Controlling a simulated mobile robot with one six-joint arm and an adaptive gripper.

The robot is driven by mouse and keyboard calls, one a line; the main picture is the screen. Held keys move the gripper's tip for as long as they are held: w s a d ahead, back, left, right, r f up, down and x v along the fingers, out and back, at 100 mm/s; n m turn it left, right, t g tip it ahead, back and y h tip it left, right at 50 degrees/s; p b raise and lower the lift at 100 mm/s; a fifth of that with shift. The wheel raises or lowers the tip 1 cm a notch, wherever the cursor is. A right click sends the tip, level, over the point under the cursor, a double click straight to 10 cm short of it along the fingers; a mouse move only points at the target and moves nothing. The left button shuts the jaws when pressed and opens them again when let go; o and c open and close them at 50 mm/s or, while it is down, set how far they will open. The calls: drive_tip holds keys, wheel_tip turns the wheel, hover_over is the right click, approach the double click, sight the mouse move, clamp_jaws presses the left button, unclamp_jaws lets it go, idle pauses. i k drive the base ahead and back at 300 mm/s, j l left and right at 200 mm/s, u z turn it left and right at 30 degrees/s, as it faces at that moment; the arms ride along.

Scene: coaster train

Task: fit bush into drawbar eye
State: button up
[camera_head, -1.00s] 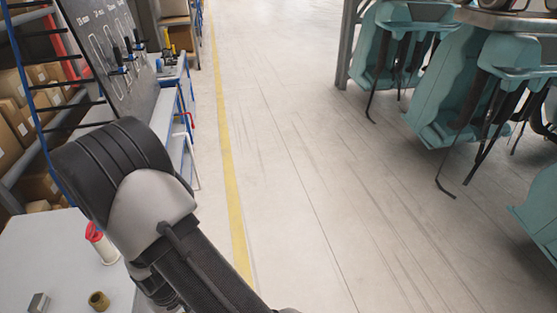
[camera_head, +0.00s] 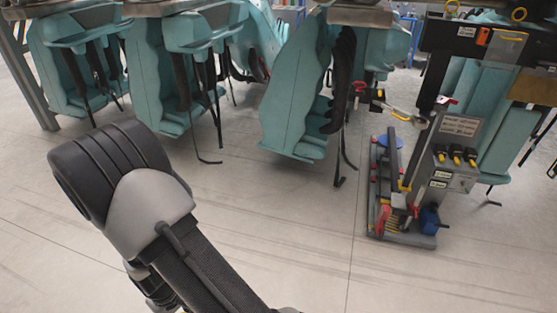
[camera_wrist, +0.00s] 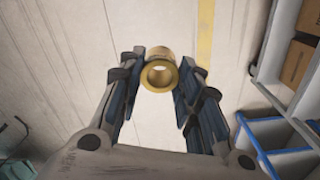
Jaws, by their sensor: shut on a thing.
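The bush (camera_wrist: 160,72) is a short brass-coloured ring with a round hole through it. In the wrist view it sits between the fingertips of my gripper (camera_wrist: 158,80), which is shut on it, with the bore facing the camera. The gripper holds it in the air above the floor. In the head view my arm fills the lower left, and the gripper and bush are hidden.
Teal coaster seats (camera_head: 300,95) with dark restraints stand in a row across the back. A cart (camera_head: 400,235) with tools and a grey panel (camera_head: 455,155) stands at the right. The pale floor (camera_head: 270,225) between is clear. The wrist view shows shelving with boxes (camera_wrist: 300,62).

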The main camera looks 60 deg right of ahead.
sight(419, 124)
drive_tip(key=l+z, duration=0.85)
drive_tip(key=l, duration=0.3)
drive_tip(key=i+l+z, duration=0.1)
drive_tip(key=l+z, duration=0.35)
drive_tip(key=l, duration=0.15)
drive_tip(key=i+l+z, duration=0.15)
drive_tip(key=l+z, duration=0.3)
drive_tip(key=l, duration=0.1)
